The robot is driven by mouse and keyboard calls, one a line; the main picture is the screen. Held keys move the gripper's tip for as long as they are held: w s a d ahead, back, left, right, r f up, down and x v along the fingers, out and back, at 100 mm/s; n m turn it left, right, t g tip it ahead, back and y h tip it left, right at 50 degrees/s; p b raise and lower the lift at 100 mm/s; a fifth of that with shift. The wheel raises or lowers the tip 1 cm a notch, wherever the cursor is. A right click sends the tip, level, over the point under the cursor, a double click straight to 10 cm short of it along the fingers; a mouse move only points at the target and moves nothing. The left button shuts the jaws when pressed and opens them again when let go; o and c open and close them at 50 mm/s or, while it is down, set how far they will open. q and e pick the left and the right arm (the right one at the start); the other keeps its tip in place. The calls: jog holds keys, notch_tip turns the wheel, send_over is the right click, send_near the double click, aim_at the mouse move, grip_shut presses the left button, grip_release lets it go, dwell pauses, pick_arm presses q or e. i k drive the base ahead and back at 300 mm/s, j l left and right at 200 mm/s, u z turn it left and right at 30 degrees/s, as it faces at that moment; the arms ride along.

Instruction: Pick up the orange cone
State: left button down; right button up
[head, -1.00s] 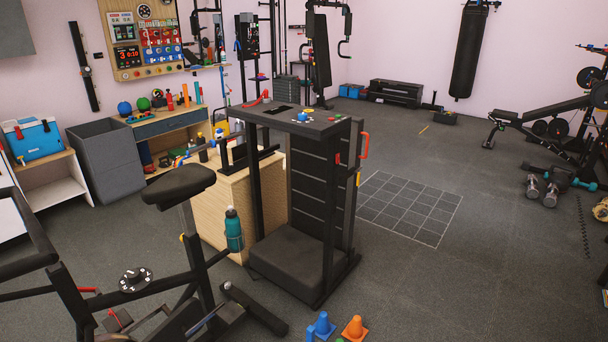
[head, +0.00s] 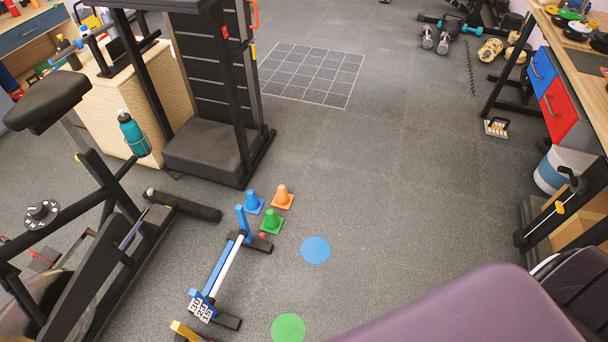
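The orange cone (head: 283,196) stands upright on the grey floor near the middle of the head view. A blue cone (head: 253,202) stands close to its left and a green cone (head: 271,221) close in front of it. The orange cone is fully visible with its square base flat on the floor. Neither of my grippers shows in the head view.
A low blue and black bar stand (head: 222,264) lies just in front of the cones. A black exercise bike (head: 108,222) and a tall rack (head: 210,152) stand left. Blue (head: 315,250) and green (head: 288,328) floor discs lie nearby. Floor right of the cones is open.

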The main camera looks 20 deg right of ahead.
aim_at(282, 200)
jog(key=z, duration=0.5)
jog(key=i+l+u, duration=0.15)
jog(key=u, duration=0.25)
jog(key=i+l+u, duration=0.15)
jog(key=l+u, duration=0.25)
jog(key=i+l+u, duration=0.1)
jog(key=u, duration=0.3)
jog(key=l, duration=0.05)
